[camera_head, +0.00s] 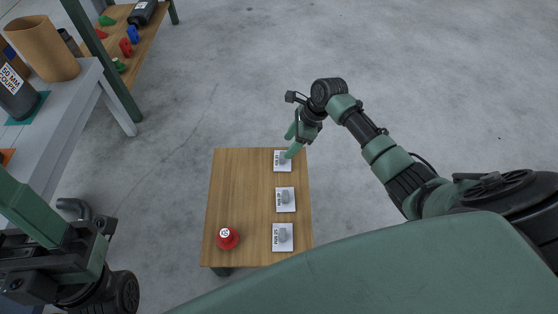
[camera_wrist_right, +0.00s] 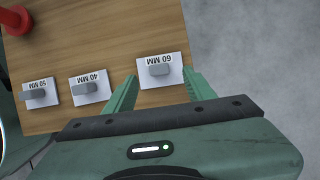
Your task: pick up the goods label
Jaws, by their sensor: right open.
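Three white goods labels with grey grips lie in a row on the small wooden table: a far one (camera_head: 283,161), a middle one (camera_head: 285,199) and a near one (camera_head: 283,237). My right gripper (camera_head: 293,150) is open over the far label and partly covers it. In the right wrist view, the label marked 60 MM (camera_wrist_right: 162,71) lies between and just beyond the open fingers, its grip untouched. Labels marked 40 MM (camera_wrist_right: 89,87) and 50 MM (camera_wrist_right: 39,92) lie left of it. My left gripper is partly in view at lower left; its jaw state is unclear.
A red knob-like object (camera_head: 228,238) stands at the wooden table's (camera_head: 240,190) near left corner. A grey bench (camera_head: 62,112) at left holds a brown cylinder (camera_head: 42,48) and a labelled dark canister (camera_head: 17,92). A shelf behind holds coloured parts. Concrete floor is clear behind the table.

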